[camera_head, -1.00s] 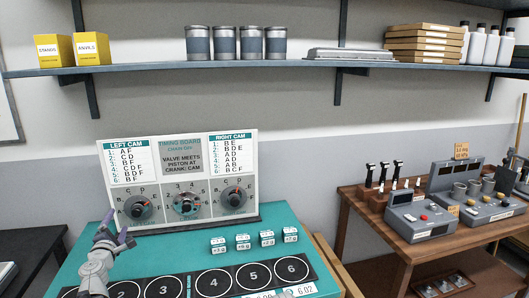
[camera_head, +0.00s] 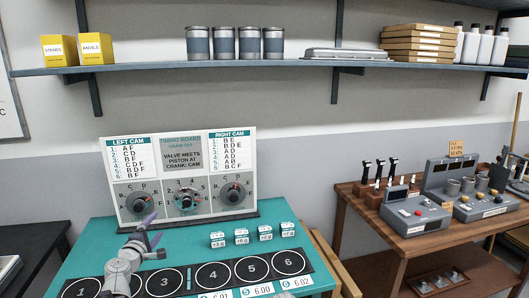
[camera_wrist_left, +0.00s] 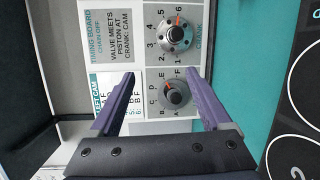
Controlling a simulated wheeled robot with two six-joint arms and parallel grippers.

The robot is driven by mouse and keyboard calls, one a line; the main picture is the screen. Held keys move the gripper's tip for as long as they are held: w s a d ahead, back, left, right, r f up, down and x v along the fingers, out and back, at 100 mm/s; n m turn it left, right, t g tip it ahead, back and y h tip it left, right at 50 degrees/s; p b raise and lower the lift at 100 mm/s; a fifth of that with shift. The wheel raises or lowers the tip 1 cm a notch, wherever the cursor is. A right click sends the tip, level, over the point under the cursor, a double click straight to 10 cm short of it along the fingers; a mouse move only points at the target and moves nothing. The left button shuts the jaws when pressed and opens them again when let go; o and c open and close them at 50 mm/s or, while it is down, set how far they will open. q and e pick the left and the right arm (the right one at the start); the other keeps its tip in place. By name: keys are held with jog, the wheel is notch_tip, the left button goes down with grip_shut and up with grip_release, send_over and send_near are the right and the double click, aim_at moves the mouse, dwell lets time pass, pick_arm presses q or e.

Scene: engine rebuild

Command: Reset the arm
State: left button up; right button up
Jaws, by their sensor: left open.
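My left gripper (camera_head: 140,238) is in front of the timing board (camera_head: 180,157), near the left cam dial (camera_head: 137,204). In the left wrist view its two purple fingers (camera_wrist_left: 160,105) are apart with nothing between them. The left cam dial (camera_wrist_left: 174,94) shows beyond the fingers, and the crank dial (camera_wrist_left: 174,35) shows above it. In the head view the crank dial (camera_head: 186,200) and the right cam dial (camera_head: 233,193) are in plain sight. My right gripper is in neither view.
A black strip with numbered circles (camera_head: 213,276) lies on the teal table (camera_head: 100,250). Small labelled weight blocks (camera_head: 241,238) stand behind it. A wall shelf (camera_head: 190,68) holds canisters and boxes above. A wooden bench (camera_head: 410,240) with grey devices is at right.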

pick_arm(q)
jog(key=s+d+f+m+g+h, duration=0.2)
jog(key=s+d+f+m+g, duration=0.1)
jog(key=d, duration=0.6)
jog(key=s+d+f+m+g+h, duration=0.2)
jog(key=d+m, duration=0.4)
jog(key=d, duration=0.3)
jog(key=s+d+f+m+g+h, duration=0.2)
jog(key=s+d+f+m+g, duration=0.2)
jog(key=d, duration=0.5)
jog(key=shift+s+d+f+m, duration=0.2)
jog(key=shift+s+f, duration=0.15)
jog(key=shift+f, duration=0.3)
jog(key=shift+s+d+f+m, duration=0.1)
jog(key=shift+s+f+m, duration=0.2)
jog(key=shift+f, duration=0.35)
jog(key=s+d+f+m+g+y, duration=0.1)
jog(key=s+f+m+g+y, duration=0.2)
jog(key=s, duration=0.7)
jog(key=s+d+f+m+g+y, duration=0.1)
jog(key=s+f+m+g+y, duration=0.3)
jog(key=s, duration=0.7)
jog(key=shift+f+m+g+y, duration=0.3)
jog(key=shift+m+g+y, duration=0.2)
jog(key=shift+m+g, duration=0.25)
jog(key=shift+w+d, duration=0.1)
jog(key=shift+d, duration=0.15)
